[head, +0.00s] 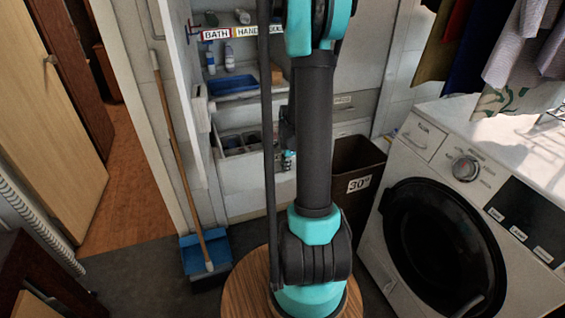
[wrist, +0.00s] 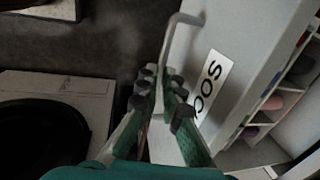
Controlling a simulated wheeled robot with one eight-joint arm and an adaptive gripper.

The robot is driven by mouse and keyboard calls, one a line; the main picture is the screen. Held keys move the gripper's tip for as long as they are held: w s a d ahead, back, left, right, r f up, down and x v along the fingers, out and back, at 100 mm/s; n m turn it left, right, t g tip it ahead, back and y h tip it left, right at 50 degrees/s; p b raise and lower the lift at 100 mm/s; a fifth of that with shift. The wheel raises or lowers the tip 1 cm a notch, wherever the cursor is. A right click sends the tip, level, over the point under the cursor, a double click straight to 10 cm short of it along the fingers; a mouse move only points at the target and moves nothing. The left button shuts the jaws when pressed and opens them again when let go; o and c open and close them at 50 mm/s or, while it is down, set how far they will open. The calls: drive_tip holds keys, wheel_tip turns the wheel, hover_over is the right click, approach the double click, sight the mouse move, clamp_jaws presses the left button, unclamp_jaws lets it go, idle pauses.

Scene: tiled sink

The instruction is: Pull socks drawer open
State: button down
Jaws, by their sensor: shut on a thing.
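The socks drawer has a pale front (wrist: 235,30) with a white label reading "SOC", the rest hidden by a finger. A thin grey bar handle (wrist: 186,17) sticks out from this front. My gripper (wrist: 163,88) is shut on the handle, its dark fingertips on both sides of the bar. In the head view the drawer (head: 250,178) stands out from the white cabinet, and divided compartments show from above. My arm covers its right part. In the wrist view small coloured items lie in compartments behind the front.
A brown bin (head: 356,165) marked 30° stands right of the drawer. A white washing machine (head: 400,215) is at the right. A broom (head: 172,140) and blue dustpan (head: 205,250) are at the left. A round wooden stool top (head: 240,290) is at the front.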

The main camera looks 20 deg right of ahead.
drive_tip(key=shift+s, duration=0.25)
drive_tip(key=c, duration=1.6)
unclamp_jaws()
drive_tip(key=shift+c, duration=0.2)
wheel_tip(320, 180, up, 12)
drive_tip(key=s, duration=0.2)
drive_tip(key=shift+f, duration=0.15)
drive_tip(key=shift+s, duration=0.1)
drive_tip(key=s+a+f+n+t, duration=0.1)
drive_tip(key=s+a+f+n, duration=0.1)
drive_tip(key=s+a+n, duration=0.4)
drive_tip(key=s+a+f+n+t, duration=0.1)
drive_tip(key=s+a+f+n, duration=0.1)
drive_tip(key=s+a+n, duration=0.4)
drive_tip(key=s+n, duration=0.4)
drive_tip(key=n, duration=0.2)
drive_tip(key=shift+a+f, duration=0.15)
drive_tip(key=shift+f, duration=0.2)
